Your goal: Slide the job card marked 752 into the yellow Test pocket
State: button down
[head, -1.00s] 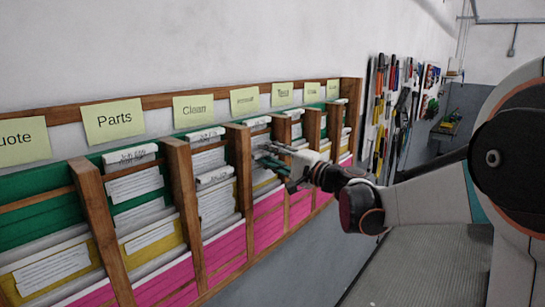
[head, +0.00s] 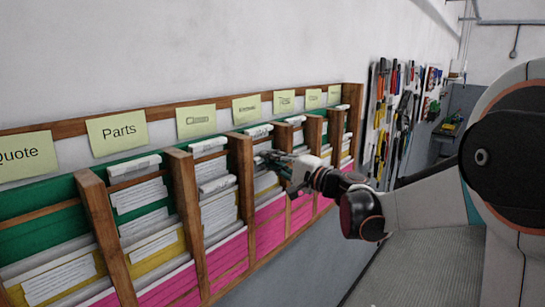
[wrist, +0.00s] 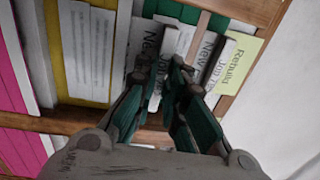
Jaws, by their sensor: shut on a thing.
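My gripper (wrist: 177,68) is shut on a white card (wrist: 148,75) in the Rebuild column of the wall rack, though its fingers partly hide the card. The card reads "New Job" in part; no number is legible. In the head view my gripper (head: 267,160) is at that column, below another white card (head: 259,132) at its top. That upper card also shows in the wrist view (wrist: 210,62). The Test label (head: 284,101) is one column to the right. The yellow Test pocket is too small and covered to make out.
The wooden rack (head: 188,195) has upright dividers between columns, with green, white, yellow and pink pockets. The Rebuild label (wrist: 238,62) is beside the gripper in the wrist view. Tools (head: 385,115) hang farther along the wall.

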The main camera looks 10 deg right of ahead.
jog(key=shift+r+p, duration=0.75)
jog(key=shift+p, duration=0.2)
jog(key=shift+r, duration=0.1)
notch_tip(320, 180, up, 3)
jog(key=p, duration=0.2)
jog(key=shift+p, duration=0.35)
jog(key=v, duration=1.2)
jog(key=shift+r+p, duration=0.4)
jog(key=shift+r, duration=0.1)
